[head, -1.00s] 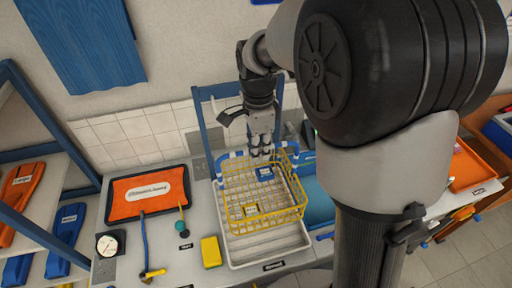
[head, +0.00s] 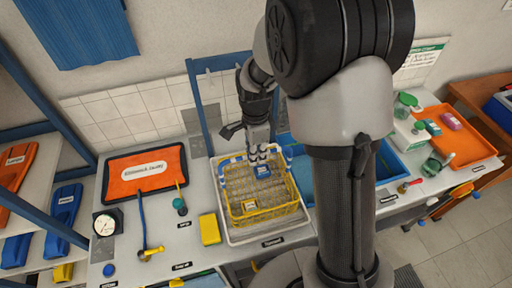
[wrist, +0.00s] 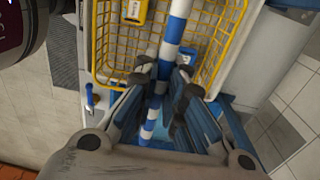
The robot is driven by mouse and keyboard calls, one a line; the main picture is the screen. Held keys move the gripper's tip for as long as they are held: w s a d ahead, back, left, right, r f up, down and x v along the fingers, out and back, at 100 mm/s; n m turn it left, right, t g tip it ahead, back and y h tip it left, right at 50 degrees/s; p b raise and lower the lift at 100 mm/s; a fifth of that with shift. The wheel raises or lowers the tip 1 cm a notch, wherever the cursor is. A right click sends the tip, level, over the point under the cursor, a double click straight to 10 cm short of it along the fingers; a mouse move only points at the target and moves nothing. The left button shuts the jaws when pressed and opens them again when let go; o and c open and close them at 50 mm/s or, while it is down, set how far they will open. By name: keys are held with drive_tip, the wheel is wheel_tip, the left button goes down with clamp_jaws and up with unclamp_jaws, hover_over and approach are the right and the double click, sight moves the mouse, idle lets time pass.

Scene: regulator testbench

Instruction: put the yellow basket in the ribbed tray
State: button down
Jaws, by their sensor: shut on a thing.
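The yellow basket (head: 287,209) is a wire basket with a blue-and-white striped handle (wrist: 172,42). It holds a small blue box (head: 262,171) and a small yellow box (head: 249,206). My gripper (head: 258,152) is shut on the striped handle at the basket's far side, and the wrist view shows the handle between the fingers. The ribbed tray (head: 268,238) is pale grey and lies on the bench under the basket. The basket appears within the tray's outline. I cannot tell whether its bottom touches the tray floor.
A yellow block (head: 209,229) lies just left of the tray. An orange panel (head: 145,172), a hammer-like tool (head: 144,225) and a gauge (head: 105,224) are farther left. A blue tray (head: 387,160) is to the right, partly behind my arm. A blue frame (head: 198,110) stands behind.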

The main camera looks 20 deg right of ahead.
drive_tip(key=shift+w+f, duration=0.1)
drive_tip(key=shift+f, duration=0.05)
drive_tip(key=c, duration=2.1)
unclamp_jaws()
drive_tip(key=o, duration=0.4)
wheel_tip(320, 180, up, 12)
drive_tip(key=p, duration=0.2)
drive_tip(key=s+r+n+t, duration=0.2)
drive_tip(key=s+r+n, duration=0.6)
drive_tip(key=s+r, duration=0.15)
drive_tip(key=s+n+t, duration=0.1)
drive_tip(key=s+n, duration=0.2)
drive_tip(key=s, duration=0.1)
drive_tip(key=s+n+t, duration=0.1)
drive_tip(key=s+n, duration=0.2)
drive_tip(key=s, duration=0.1)
drive_tip(key=s+n+t, duration=0.1)
drive_tip(key=s+n, duration=0.3)
drive_tip(key=shift+r, duration=0.35)
